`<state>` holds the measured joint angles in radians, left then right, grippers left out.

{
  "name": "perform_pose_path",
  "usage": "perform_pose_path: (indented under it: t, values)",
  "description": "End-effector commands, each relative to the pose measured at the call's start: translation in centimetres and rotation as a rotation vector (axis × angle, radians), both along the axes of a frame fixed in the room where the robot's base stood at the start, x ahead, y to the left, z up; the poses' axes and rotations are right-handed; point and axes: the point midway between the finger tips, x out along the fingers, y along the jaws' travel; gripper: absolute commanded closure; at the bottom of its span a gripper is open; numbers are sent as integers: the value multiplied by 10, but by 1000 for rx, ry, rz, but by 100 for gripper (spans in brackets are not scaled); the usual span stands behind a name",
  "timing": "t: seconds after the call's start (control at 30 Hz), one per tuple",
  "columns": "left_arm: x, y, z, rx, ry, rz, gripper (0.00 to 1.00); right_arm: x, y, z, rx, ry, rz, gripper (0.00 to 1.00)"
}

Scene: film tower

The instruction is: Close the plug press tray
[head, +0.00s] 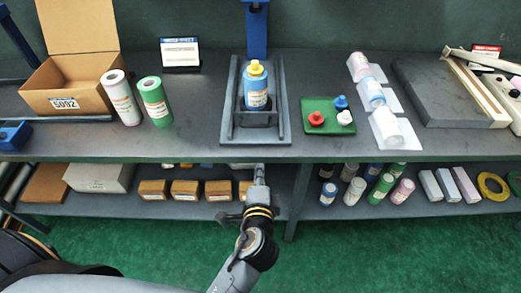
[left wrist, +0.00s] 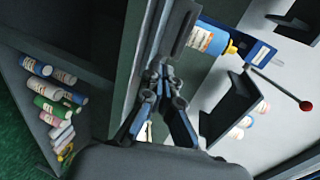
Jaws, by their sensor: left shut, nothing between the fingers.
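The plug press has a blue column (head: 257,32) at the back of the bench. Its grey tray frame (head: 231,115) runs forward to near the bench's front edge. A blue bottle (head: 256,88) with a yellow cap stands upright in a dark holder within the frame. The bottle also shows sideways in the left wrist view (left wrist: 208,38), beside the press's blue part (left wrist: 258,52). My left gripper (head: 259,172) is shut and empty, just in front of and below the bench edge, in line with the tray. Its fingers show in the left wrist view (left wrist: 155,98); contact with the tray cannot be told.
Left of the press are a green roll (head: 154,101), a white roll (head: 121,97) and an open carton (head: 70,80). Right of it is a green tray (head: 309,130) with small caps. A lever with a red knob (left wrist: 306,105) sticks out. The lower shelf holds boxes and rolls.

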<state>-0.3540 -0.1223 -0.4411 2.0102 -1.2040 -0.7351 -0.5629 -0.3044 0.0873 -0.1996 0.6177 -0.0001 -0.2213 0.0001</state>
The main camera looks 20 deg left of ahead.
Motion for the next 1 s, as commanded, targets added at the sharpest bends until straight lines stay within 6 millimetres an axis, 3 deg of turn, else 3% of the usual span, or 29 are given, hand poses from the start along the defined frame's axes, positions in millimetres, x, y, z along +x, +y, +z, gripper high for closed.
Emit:
perform_pose_path:
  t: [0.1, 0.2, 0.47, 0.73, 1.0]
  values:
    - [0, 8, 27, 34, -46, 28, 100, 2, 1, -2, 1, -4, 0, 7]
    - [4, 12, 33, 44, -57, 34, 100, 4, 3, 0, 4, -6, -1, 7]
    - [46, 24, 26, 45, -57, 33, 100, 12, 15, 13, 19, -20, -5, 7]
    - [100, 40, 13, 43, -55, 32, 100, 9, 11, 23, 14, -14, -3, 7]
    - [127, 48, 5, 40, -54, 31, 100, 5, 5, 28, 6, -7, -1, 7]
